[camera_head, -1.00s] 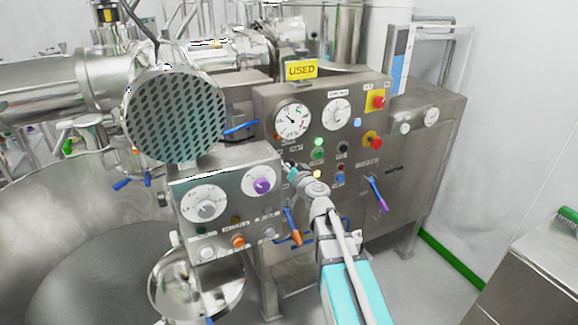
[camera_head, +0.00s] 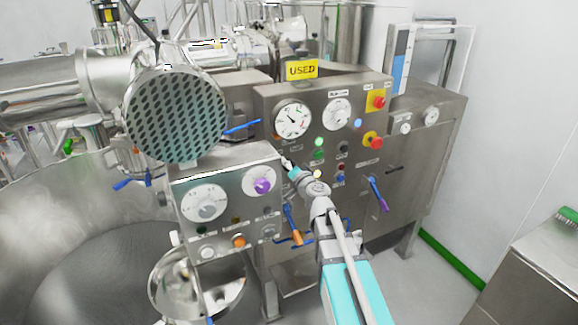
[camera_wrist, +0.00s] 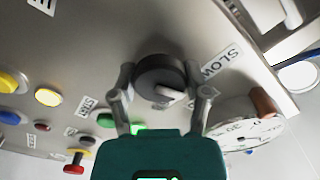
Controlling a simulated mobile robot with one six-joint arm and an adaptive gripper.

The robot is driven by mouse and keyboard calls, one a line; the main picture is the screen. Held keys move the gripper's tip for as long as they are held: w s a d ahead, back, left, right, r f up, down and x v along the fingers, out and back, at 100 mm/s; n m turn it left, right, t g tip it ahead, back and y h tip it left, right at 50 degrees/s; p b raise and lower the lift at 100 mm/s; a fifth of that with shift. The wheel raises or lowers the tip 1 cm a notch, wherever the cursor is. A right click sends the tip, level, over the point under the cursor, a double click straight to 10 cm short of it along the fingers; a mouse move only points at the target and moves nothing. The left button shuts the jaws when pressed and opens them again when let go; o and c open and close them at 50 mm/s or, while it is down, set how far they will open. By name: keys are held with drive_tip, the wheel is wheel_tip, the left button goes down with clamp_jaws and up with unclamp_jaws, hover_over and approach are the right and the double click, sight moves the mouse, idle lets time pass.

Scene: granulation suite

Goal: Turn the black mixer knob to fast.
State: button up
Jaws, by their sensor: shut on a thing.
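The black mixer knob (camera_wrist: 158,72) is on the steel panel in the upper middle of the wrist view, with a pale pointer bar across its face. A "SLOW" label (camera_wrist: 221,61) is to its right; I cannot make out a "fast" label. My gripper (camera_wrist: 161,84) has one finger on each side of the knob and is shut on it. In the head view my gripper (camera_head: 289,165) reaches the left part of the larger control panel (camera_head: 299,92), below the round gauge, and covers the knob.
A smaller control box (camera_head: 229,157) with a grey dial and a purple knob stands close left of my gripper. Blue-handled levers (camera_head: 376,190) and red emergency buttons (camera_head: 373,140) are near. In the wrist view a white dial (camera_wrist: 238,122) is at the lower right.

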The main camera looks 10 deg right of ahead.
drive_tip(key=o, duration=1.1)
drive_tip(key=shift+o, duration=0.2)
drive_tip(key=v, duration=0.7)
drive_tip(key=shift+s, duration=0.2)
drive_tip(key=shift+d, duration=0.1)
